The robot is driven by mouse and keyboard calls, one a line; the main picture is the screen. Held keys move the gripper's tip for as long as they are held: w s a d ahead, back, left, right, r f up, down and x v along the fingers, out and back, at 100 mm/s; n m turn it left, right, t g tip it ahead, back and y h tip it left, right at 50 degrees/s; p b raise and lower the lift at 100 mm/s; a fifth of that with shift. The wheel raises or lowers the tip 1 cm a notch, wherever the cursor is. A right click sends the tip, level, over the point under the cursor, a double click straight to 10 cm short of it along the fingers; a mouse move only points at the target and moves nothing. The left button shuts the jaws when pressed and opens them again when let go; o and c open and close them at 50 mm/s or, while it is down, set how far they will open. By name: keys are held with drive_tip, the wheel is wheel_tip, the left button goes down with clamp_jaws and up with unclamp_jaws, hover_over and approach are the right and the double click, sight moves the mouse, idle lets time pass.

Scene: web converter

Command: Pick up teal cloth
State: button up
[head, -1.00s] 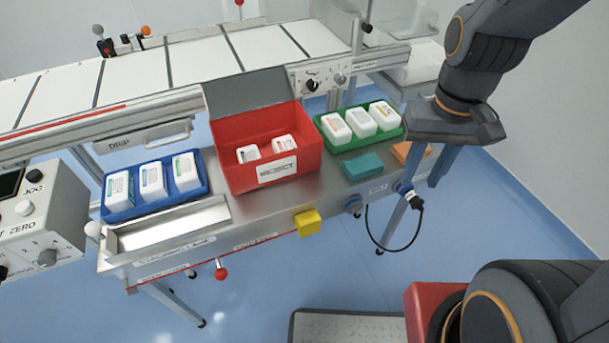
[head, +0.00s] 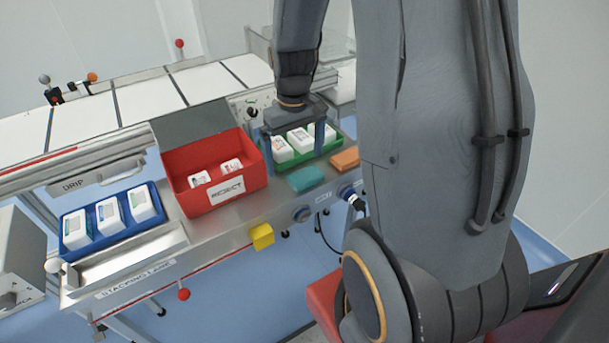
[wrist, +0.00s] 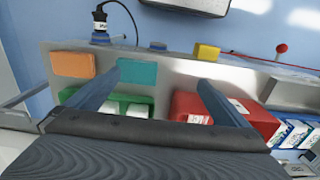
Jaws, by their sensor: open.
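The teal cloth (head: 306,179) is a small folded block lying on the steel shelf in front of the green tray. In the wrist view the teal cloth (wrist: 136,72) lies just beyond the tip of the left finger, which is close to its edge. My gripper (head: 294,157) is above the green tray, behind the cloth, with its fingers pointing down. In the wrist view my gripper (wrist: 160,82) is open with nothing between its fingers. Whether the left finger touches the cloth I cannot tell.
An orange block (head: 345,159) lies right of the cloth. The green tray (head: 329,152) holds several white bottles. The red reject bin (head: 180,160) stands left. A yellow block (head: 262,236) is at the shelf's front edge. A blue tray (head: 72,232) stands far left.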

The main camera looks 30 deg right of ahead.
hover_over(306, 175)
wheel_tip(306, 175, down, 3)
drive_tip(key=shift+s+a+r+p, duration=0.1)
drive_tip(key=shift+s+p, duration=0.05)
drive_tip(key=shift+p, duration=0.2)
drive_tip(key=shift+d+f, duration=0.2)
drive_tip(key=shift+f, duration=0.05)
drive_tip(key=shift+w+a+f+p, duration=0.15)
drive_tip(key=shift+f+p, duration=0.25)
drive_tip(key=shift+f, duration=1.5)
drive_tip(key=shift+w+f+p, duration=0.1)
drive_tip(key=shift+f+p, duration=0.25)
drive_tip(key=shift+f, duration=1.55)
drive_tip(key=c, duration=1.1)
drive_tip(key=shift+r, duration=0.1)
wheel_tip(306, 175, up, 10)
drive_tip(key=shift+f+b, duration=0.1)
drive_tip(key=shift+b, duration=0.55)
